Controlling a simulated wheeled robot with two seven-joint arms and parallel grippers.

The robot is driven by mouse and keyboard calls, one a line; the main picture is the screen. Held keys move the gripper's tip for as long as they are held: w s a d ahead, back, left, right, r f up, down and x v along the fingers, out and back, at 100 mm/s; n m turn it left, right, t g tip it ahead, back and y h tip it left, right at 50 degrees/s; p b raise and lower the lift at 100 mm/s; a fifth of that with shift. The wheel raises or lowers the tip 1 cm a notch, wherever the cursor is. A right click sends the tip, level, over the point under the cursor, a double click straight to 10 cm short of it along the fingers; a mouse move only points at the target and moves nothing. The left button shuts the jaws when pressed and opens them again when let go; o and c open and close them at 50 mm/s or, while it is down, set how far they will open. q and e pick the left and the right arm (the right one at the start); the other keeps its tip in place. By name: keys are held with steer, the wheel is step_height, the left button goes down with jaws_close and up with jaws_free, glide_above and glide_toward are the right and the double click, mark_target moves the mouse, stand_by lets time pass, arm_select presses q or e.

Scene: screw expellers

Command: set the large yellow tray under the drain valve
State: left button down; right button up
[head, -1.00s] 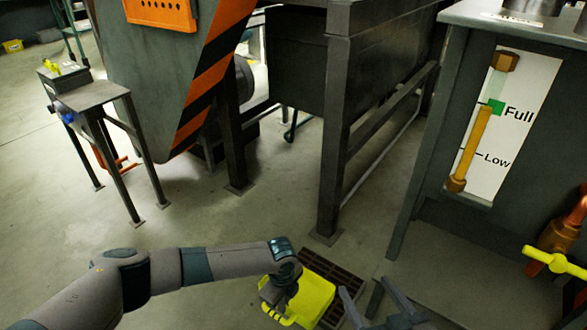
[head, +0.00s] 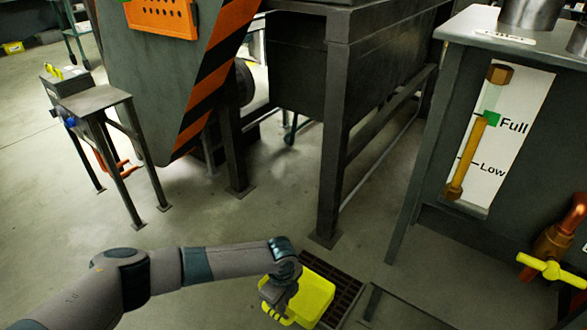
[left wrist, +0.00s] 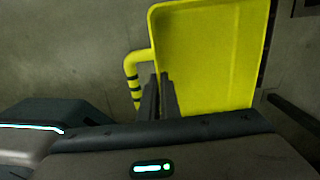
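The large yellow tray (head: 312,299) is low in the head view, beside and partly over a dark floor grate. I cannot tell whether it touches the floor. My left gripper (head: 272,298) is at the tray's left side. In the left wrist view, the tray (left wrist: 210,55) lies beyond the left gripper's fingers (left wrist: 158,92), which are close together at its handle side, beside a yellow handle with black bands (left wrist: 132,75). The fingers appear shut on the tray. The drain valve (head: 550,266), with a yellow handle on a copper pipe, is at the right. My right gripper is out of view.
The dark grate (head: 347,290) is set in the floor right of the tray. A machine leg (head: 330,170) stands behind it. The tank with a level gauge (head: 477,150) stands at right. A small stand (head: 100,110) is at left. Open floor lies between.

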arm_select(q)
step_height(320, 180, up, 35)
steer(key=p, duration=3.4)
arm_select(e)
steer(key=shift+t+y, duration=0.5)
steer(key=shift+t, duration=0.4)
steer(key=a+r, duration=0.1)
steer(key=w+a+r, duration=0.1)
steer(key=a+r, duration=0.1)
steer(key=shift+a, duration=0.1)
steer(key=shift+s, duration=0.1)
arm_select(q)
steer(key=a+r+n, duration=0.4)
steer(key=r+n, duration=0.2)
steer(key=r, duration=0.3)
steer(key=a+r+n, duration=0.4)
steer(key=r+n, duration=0.3)
steer(key=r, duration=0.2)
steer(key=s+a+r+n, duration=0.9)
steer(key=r+n, duration=0.3)
steer(key=r, duration=0.2)
steer(key=shift+s+a, duration=0.2)
steer(key=shift+s, duration=0.5)
